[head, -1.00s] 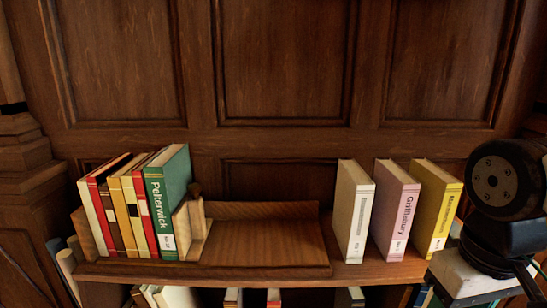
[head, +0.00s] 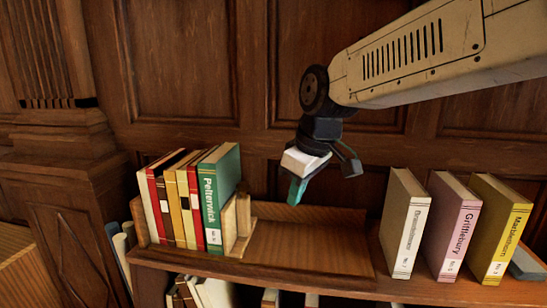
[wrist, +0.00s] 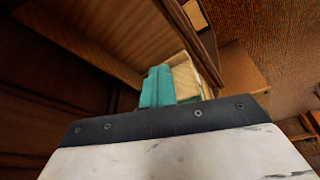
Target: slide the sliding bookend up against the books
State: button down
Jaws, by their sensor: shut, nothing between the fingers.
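The sliding bookend (head: 230,223) is a pale wooden piece with an upright face, standing on the wooden rack (head: 310,248). It stands right beside the green Pelterwick book (head: 220,180), the rightmost of a row of several books that lean slightly. I see no clear gap between bookend and book, but cannot tell if they touch. My gripper (head: 297,190) is shut and empty, teal fingers pointing down, above the bare part of the rack to the right of the bookend. In the wrist view the teal fingers (wrist: 157,88) cover part of a pale wooden piece (wrist: 186,76), probably the bookend.
A wood-panelled wall is close behind. The rack between bookend and grey book is clear.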

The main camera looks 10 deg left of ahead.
jog(key=w+a+r+n+t+y, duration=0.2)
jog(key=w+a+r+n, duration=0.2)
jog(key=w+a+r, duration=0.15)
jog(key=s+x, duration=0.1)
jog(key=x, duration=1.1)
jog(key=shift+f, duration=0.3)
jog(key=shift+w, duration=0.1)
jog(key=d+v, duration=0.1)
jog(key=v, duration=0.9)
jog(key=shift+r, duration=0.15)
